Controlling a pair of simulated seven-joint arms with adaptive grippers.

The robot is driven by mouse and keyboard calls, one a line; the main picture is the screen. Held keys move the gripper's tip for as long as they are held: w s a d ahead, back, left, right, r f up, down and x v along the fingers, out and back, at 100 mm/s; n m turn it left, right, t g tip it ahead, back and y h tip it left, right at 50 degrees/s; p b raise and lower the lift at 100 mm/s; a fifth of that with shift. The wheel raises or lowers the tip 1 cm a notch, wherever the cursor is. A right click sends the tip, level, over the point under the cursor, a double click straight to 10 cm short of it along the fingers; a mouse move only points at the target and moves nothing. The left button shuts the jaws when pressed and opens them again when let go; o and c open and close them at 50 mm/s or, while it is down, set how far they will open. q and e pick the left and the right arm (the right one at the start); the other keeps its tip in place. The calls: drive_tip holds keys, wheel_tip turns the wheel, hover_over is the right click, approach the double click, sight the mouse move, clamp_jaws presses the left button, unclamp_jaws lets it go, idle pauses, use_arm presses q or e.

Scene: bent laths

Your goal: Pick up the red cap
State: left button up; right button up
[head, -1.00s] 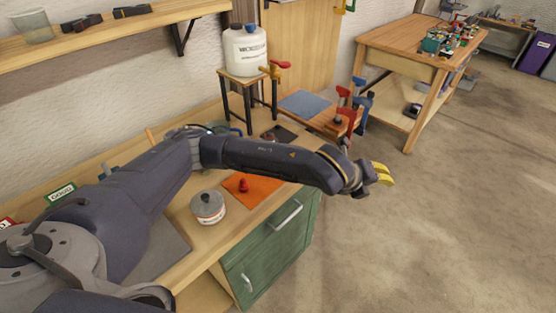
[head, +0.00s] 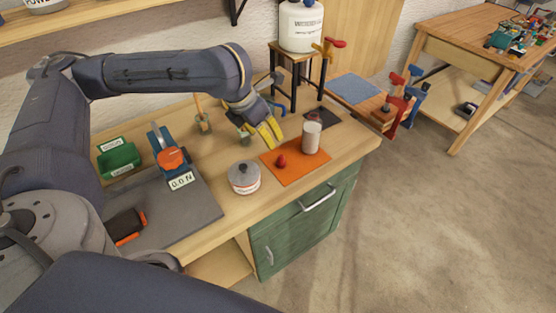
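The small red cap (head: 282,160) sits on the orange mat (head: 290,174) on the workbench in the head view. A whitish cylindrical container (head: 311,137) stands close behind it to the right, on the same mat. My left gripper (head: 267,132) has yellow fingers that point down toward the bench. It is behind and a little left of the red cap, apart from it. Its fingers look spread, with nothing between them. My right gripper is not in view.
A round lidded tin (head: 244,178) stands left of the mat. A blue device with an orange knob (head: 172,160) and a green bin (head: 118,159) stand farther left. A small stand bears a white jug (head: 301,25). The bench front edge is clear.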

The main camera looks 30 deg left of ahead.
sight(280, 156)
use_arm(q)
drive_tip(key=x, duration=1.6)
drive_tip(key=shift+f, duration=0.15)
drive_tip(key=shift+o, duration=0.2)
clamp_jaws()
